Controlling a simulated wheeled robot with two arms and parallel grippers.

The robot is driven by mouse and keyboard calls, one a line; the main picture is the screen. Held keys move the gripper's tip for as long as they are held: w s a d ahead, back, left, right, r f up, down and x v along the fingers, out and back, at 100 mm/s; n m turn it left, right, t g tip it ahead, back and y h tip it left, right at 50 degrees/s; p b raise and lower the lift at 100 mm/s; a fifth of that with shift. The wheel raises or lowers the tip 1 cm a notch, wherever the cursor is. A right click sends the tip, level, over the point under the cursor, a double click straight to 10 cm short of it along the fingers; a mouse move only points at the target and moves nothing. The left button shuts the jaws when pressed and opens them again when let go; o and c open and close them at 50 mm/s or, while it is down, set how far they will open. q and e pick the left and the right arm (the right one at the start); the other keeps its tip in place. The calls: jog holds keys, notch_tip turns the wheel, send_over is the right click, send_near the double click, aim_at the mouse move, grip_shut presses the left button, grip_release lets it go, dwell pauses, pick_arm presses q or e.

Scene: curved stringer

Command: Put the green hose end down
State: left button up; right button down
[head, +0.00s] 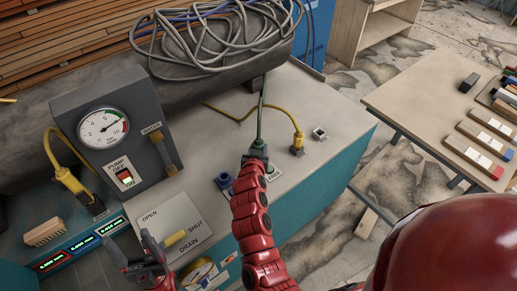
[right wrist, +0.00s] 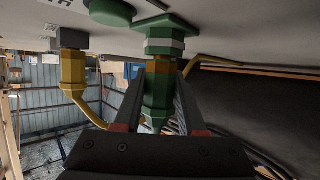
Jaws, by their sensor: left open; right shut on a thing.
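The green hose end (right wrist: 158,88) is between the fingers of my right gripper (right wrist: 158,112); in the head view the green hose (head: 260,122) rises from it. My right gripper (head: 256,156) is shut on it, low over the bench top. In the right wrist view a wide green hexagonal part and a pale ring sit between the hose end and the bench surface; I cannot tell whether they are its own. A round green piece (right wrist: 110,12) is beside it. My left gripper (head: 146,258) is open, near the yellow drain handle (head: 180,238).
A yellow hose end (head: 297,144) stands on the bench (head: 335,120) to the right, with a small square socket (head: 319,134) beyond it. A blue fitting (head: 224,181) is left of my right gripper. The gauge box (head: 105,130) stands at the left. Coiled hoses (head: 215,40) lie behind.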

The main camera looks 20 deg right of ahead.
jog(key=shift+f, duration=0.2)
jog(key=shift+c, duration=2.4)
grip_release()
jog(key=shift+r, duration=0.15)
